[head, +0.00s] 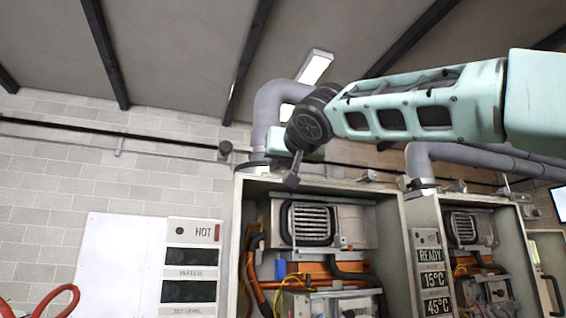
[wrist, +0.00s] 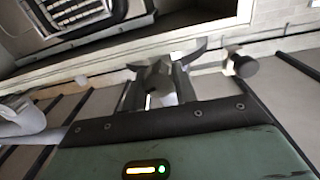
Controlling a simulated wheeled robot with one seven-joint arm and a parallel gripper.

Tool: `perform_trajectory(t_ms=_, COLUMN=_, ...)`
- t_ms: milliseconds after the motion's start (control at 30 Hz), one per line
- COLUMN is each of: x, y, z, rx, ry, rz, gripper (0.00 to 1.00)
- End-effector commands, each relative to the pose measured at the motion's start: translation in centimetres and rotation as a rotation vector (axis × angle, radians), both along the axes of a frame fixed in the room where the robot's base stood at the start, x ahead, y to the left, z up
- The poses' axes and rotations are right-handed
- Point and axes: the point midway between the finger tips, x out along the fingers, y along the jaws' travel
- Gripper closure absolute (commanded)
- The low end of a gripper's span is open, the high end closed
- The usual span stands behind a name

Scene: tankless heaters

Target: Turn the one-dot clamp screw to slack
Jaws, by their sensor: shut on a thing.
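My gripper (head: 292,180) reaches down at the top front edge of the left heater cabinet, just right of its flue collar. In the wrist view my gripper (wrist: 160,80) is shut on a grey winged piece (wrist: 157,72), which looks like a clamp screw. Its wings spread to both sides beyond the fingers, and a round end shows between them. No dot mark is readable, so I cannot tell which screw it is. In the head view the held piece is hidden behind the gripper and wrist.
The left cabinet (head: 238,215) is open, with a vent, pipes and cables inside. A grey flue pipe (head: 268,108) rises behind my wrist. A second heater cabinet (head: 424,212) stands to the right.

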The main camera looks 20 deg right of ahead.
Motion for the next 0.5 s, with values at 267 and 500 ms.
perform_trajectory(t_ms=267, x=-0.04, y=0.08, z=-0.16, rx=-0.256, ry=-0.001, rz=0.0, gripper=0.95)
perform_trajectory(t_ms=500, x=-0.05, y=0.1, z=-0.04, rx=-0.333, ry=0.0, rz=0.0, gripper=0.95)
